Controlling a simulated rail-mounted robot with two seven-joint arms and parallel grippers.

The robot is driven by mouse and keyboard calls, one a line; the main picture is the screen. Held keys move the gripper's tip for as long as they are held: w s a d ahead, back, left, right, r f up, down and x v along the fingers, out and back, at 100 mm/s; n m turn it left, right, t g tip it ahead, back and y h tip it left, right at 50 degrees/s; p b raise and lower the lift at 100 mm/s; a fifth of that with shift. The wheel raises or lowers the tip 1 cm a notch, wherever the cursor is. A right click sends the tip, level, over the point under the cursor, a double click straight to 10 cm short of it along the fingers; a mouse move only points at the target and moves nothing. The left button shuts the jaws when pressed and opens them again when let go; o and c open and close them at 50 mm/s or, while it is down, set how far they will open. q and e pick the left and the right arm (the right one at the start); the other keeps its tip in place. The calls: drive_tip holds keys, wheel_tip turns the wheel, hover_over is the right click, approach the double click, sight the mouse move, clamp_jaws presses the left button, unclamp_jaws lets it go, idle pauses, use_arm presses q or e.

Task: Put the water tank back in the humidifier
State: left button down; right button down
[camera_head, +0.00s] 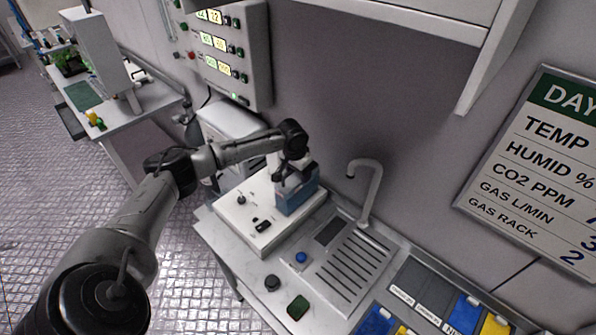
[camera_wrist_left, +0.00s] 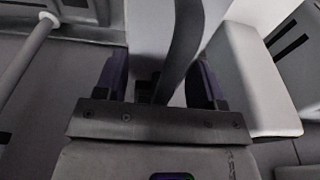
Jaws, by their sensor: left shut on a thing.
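The humidifier is a low white box (camera_head: 240,217) with a dark knob and a small switch on top, standing on the counter left of the sink. The water tank (camera_head: 299,198), a blue-grey block, is at the box's right end, roughly upright. I cannot tell whether it is fully seated or slightly above. My left gripper (camera_head: 287,178) is over the tank, shut on its handle. In the left wrist view the dark curved handle (camera_wrist_left: 182,45) passes between the two fingers of the left gripper (camera_wrist_left: 160,80). The arm hides part of the tank's top. My right gripper is out of view.
A sink drainer (camera_head: 345,275) with a tall faucet (camera_head: 370,190) is to the right. A blue button (camera_head: 301,257) sits nearby on the counter. A control panel (camera_head: 232,50) is on the wall behind, and a shelf (camera_head: 420,20) overhangs above.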

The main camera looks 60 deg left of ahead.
use_arm(q)
drive_tip(key=shift+r, duration=0.1)
drive_tip(key=shift+c, duration=1)
unclamp_jaws()
